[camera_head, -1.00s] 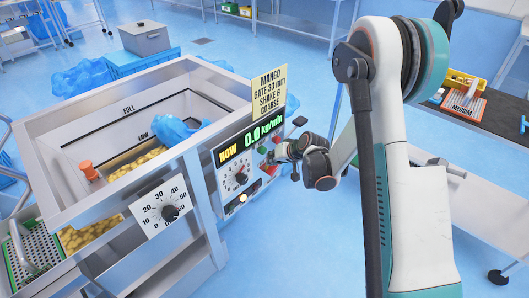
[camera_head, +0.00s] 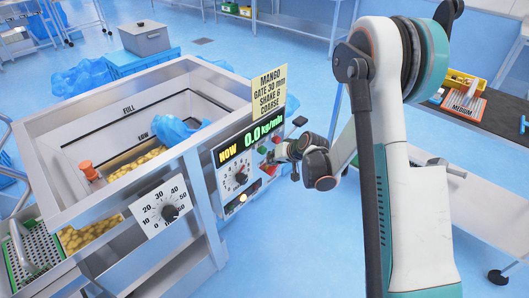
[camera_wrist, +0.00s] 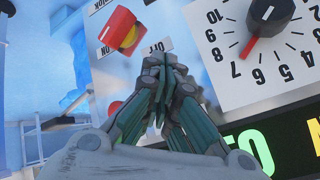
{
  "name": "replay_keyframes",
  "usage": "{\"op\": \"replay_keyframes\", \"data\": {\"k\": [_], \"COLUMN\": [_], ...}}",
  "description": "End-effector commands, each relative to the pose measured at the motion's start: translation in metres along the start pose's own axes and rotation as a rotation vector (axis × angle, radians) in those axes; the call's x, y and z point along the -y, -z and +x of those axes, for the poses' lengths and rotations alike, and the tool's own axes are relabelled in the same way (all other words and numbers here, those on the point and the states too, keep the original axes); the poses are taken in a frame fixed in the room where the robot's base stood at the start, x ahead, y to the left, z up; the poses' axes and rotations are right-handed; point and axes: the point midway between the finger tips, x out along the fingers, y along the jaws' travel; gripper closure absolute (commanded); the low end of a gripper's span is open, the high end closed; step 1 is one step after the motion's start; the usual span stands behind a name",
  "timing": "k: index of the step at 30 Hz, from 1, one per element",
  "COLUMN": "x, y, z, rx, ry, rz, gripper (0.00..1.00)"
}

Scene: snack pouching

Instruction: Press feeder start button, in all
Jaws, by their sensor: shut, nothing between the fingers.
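The feeder's control panel (camera_head: 228,189) shows "NOW 0.0 kg/min" on its display (camera_head: 250,139). A small green button (camera_head: 262,150) sits below the display's right end, close to my gripper (camera_head: 273,157). In the wrist view my gripper (camera_wrist: 160,68) is shut and empty, its fingertips in front of the panel. A red button (camera_wrist: 115,107) shows partly beside the fingers. A red and yellow switch (camera_wrist: 122,30) marked ON and OFF is near the fingertips. The green button does not show in the wrist view; I cannot tell whether the fingertips touch the panel.
A black dial (camera_wrist: 270,12) with a red pointer is to the right in the wrist view. The hopper (camera_head: 75,212) holds yellow pieces and a blue bag. A yellow sign (camera_head: 270,92) stands above the panel.

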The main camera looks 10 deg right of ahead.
Motion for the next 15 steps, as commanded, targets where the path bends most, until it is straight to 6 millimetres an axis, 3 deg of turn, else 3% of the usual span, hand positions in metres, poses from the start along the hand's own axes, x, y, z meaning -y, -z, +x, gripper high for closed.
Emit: {"op": "replay_keyframes", "data": {"k": [15], "x": [0.0043], "y": [0.0044], "z": [0.0054], "rx": [0.0], "ry": [0.0], "rz": [0.0], "gripper": [1.0]}}
